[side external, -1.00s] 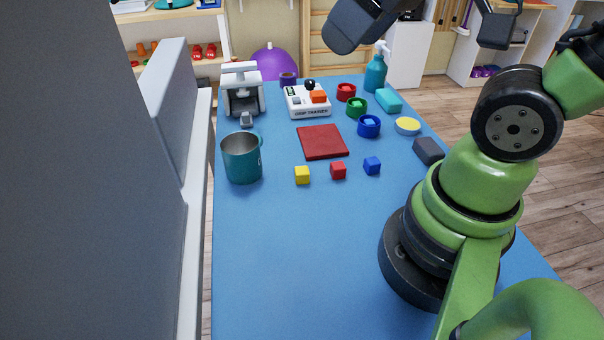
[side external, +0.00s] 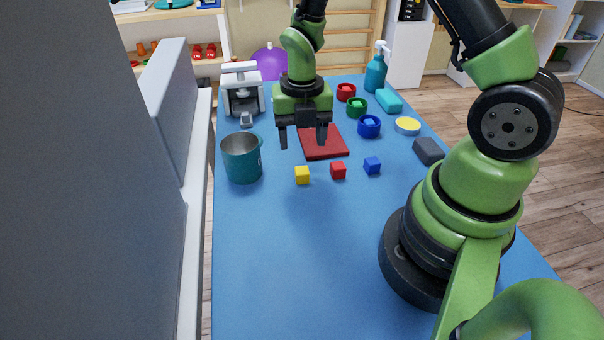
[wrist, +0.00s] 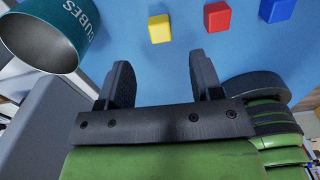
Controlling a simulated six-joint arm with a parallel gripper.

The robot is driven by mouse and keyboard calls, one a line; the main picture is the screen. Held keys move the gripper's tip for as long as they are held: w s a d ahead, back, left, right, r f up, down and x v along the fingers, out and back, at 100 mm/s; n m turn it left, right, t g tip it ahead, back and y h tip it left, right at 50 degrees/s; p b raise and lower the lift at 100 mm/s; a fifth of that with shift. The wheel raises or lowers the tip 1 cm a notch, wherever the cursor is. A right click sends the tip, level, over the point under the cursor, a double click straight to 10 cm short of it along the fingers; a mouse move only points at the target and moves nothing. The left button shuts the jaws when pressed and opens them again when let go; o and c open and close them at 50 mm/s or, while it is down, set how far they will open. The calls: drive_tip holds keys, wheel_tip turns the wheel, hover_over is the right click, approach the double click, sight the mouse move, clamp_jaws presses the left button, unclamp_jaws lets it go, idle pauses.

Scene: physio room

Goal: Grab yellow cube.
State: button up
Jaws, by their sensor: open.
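The yellow cube (side external: 302,175) sits on the blue table, the leftmost of three small cubes in a row. It also shows near the top of the wrist view (wrist: 160,28). My gripper (side external: 303,142) is open and empty, pointing down above the table. In the side view its fingers appear just above the yellow cube, over the area by the red mat. In the wrist view my gripper (wrist: 155,75) has its fingers spread, with the yellow cube beyond the fingertips and apart from them.
A red cube (side external: 338,170) and a blue cube (side external: 372,165) stand right of the yellow one. A teal mug (side external: 242,160) stands close on its left. A dark red mat (side external: 335,148) lies behind. The table's front (side external: 290,260) is clear.

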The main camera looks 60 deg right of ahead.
sight(302, 168)
wheel_tip(302, 168, down, 8)
drive_tip(key=shift+w+d+f, duration=0.1)
drive_tip(key=shift+f, duration=0.05)
drive_tip(key=c, duration=1)
